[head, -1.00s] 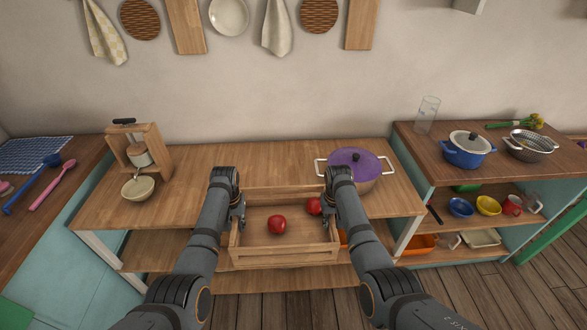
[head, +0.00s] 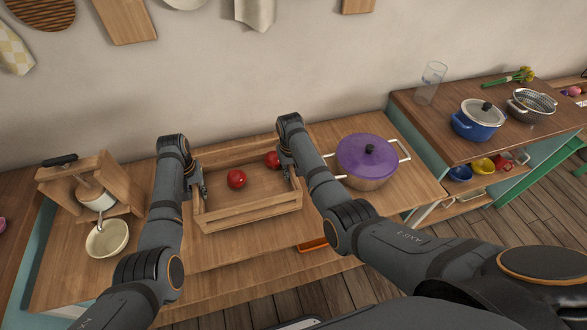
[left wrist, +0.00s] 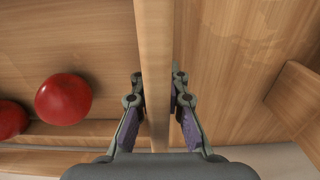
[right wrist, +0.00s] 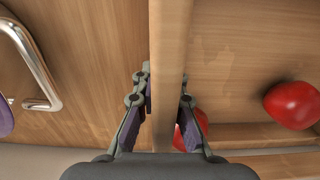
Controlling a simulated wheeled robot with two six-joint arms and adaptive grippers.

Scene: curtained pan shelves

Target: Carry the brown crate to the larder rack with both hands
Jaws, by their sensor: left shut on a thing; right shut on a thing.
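The brown crate (head: 250,213) is an open slatted wooden box. It is over the wooden worktop, roughly level; I cannot tell if it touches it. Two red round fruits (head: 236,179) lie inside. My left gripper (head: 198,186) is shut on the crate's left end wall, which runs between its fingers in the left wrist view (left wrist: 154,80). My right gripper (head: 286,163) is shut on the right end wall, also seen in the right wrist view (right wrist: 170,60). No piece of furniture is plainly marked as the larder rack.
A purple-lidded pot (head: 366,160) stands close right of the crate. A blue pot (head: 477,120) and a colander (head: 531,105) are on the right-hand unit. The worktop's front strip (head: 230,255) is bare.

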